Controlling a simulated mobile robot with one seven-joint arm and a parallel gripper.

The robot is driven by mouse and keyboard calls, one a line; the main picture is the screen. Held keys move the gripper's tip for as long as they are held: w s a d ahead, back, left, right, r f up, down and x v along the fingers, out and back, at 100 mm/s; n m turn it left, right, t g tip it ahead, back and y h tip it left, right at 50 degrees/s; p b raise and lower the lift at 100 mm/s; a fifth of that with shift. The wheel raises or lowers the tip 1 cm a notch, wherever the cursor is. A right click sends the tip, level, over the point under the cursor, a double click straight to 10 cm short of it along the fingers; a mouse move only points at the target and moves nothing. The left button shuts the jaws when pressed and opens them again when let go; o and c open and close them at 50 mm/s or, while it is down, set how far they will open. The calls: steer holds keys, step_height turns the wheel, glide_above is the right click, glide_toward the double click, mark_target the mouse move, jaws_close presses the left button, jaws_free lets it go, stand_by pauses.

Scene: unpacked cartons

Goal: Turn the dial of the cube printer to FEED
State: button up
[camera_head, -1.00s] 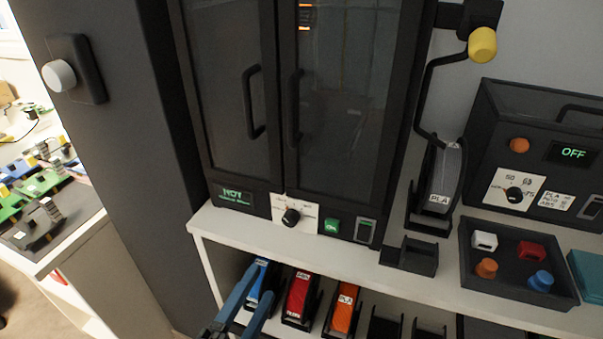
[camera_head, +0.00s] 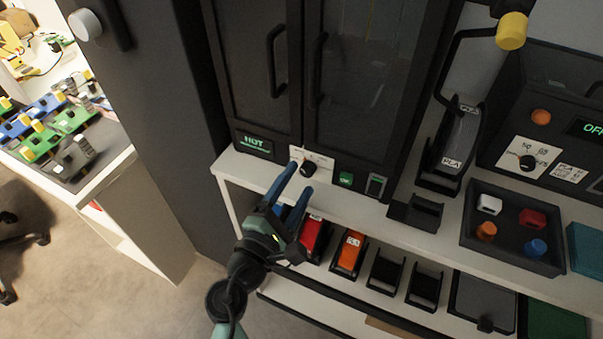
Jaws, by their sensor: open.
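A tall black two-door cabinet printer (camera_head: 350,85) stands on the white shelf, with a green display reading HOT (camera_head: 254,143) at its lower left. Its black round dial (camera_head: 309,169) sits on a white label plate below the doors; the lettering and the pointer's setting are too small to read. My gripper (camera_head: 301,178) has blue fingers spread open and empty, reaching up from below. The fingertips appear near the dial, one to its left and one below it. I cannot tell whether they touch the panel. The fingers cover part of the label plate.
A green button (camera_head: 346,179) and a switch (camera_head: 376,186) lie right of the dial. A black box (camera_head: 540,125) with another dial (camera_head: 527,162) stands at right. Below are red (camera_head: 314,238) and orange (camera_head: 350,250) cartridges, and a tray (camera_head: 512,225) of coloured pieces.

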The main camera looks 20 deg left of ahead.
steer(key=shift+w, duration=1.2)
jaws_close()
